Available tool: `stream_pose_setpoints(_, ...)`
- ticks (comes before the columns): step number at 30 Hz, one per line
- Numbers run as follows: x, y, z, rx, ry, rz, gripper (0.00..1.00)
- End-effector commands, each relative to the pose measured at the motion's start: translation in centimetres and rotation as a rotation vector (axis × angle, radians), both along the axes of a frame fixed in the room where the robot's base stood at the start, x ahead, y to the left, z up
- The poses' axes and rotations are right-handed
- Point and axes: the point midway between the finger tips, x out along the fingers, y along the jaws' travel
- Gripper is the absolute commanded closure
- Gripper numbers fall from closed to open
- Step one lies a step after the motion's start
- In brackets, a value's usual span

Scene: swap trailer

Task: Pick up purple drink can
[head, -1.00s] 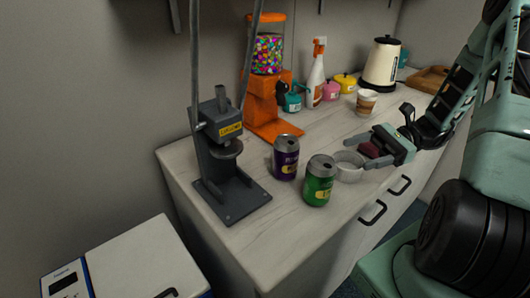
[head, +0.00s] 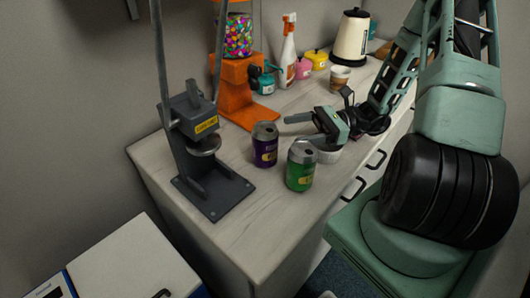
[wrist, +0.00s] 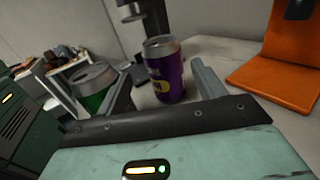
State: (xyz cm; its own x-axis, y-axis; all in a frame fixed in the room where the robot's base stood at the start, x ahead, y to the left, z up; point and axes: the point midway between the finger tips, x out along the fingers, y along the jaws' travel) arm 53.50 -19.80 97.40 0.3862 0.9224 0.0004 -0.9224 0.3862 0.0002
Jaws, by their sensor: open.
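The purple drink can (head: 265,145) stands upright on the pale wooden counter, just behind and left of the green can (head: 301,167). My gripper (head: 298,129) is open and empty, to the right of the purple can, with its fingers pointing left. In the wrist view the purple can (wrist: 165,70) stands ahead, between the lines of my two fingers (wrist: 163,88). The green can (wrist: 92,86) is outside the left finger, close to it. I cannot tell whether a finger touches either can.
A grey press (head: 208,150) stands left of the cans. An orange candy dispenser (head: 240,90) stands behind them. A spray bottle (head: 288,52), a paper cup (head: 339,79) and a kettle (head: 351,38) are farther back.

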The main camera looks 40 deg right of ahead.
Motion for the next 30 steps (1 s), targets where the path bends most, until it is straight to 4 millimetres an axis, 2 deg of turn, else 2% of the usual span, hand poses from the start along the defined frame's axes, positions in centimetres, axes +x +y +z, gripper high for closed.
stream_pose_setpoints(7, 0.8, 1.7, 0.3, 0.001, 0.002, 0.002, 0.31)
stream_pose_setpoints(15, 2.4, 5.0, 0.4, 0.001, 0.001, 0.001, 0.31)
stream_pose_setpoints(24, 2.6, 5.5, 0.2, 0.0, 0.0, 0.0, 0.31)
stream_pose_setpoints(26, 2.6, 5.5, 0.2, 0.0, 0.0, 0.0, 0.45)
stream_pose_setpoints(29, 2.6, 5.5, 0.2, 0.0, 0.0, 0.0, 0.73)
stream_pose_setpoints(30, 2.6, 5.5, 0.2, 0.0, 0.0, -0.001, 0.75)
